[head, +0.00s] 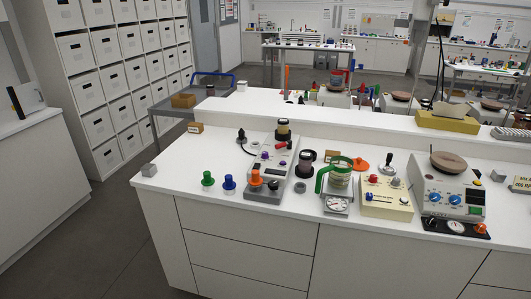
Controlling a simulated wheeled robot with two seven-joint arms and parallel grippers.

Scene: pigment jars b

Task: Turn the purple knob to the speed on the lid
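A pale box-shaped device (284,168) stands on the white bench with small purple parts on its top. One purple knob (265,155) is near its left edge; its pointer and scale are too small to read. A jar with a dark lid and yellowish band (283,129) stands at the device's far end. Another dark-lidded jar (306,161) stands just right of the device. No writing on either lid can be read. Neither of my grippers is in view.
Green (208,179) and blue (229,182) knobbed pieces stand left of the device. The bench's front left is mostly clear.

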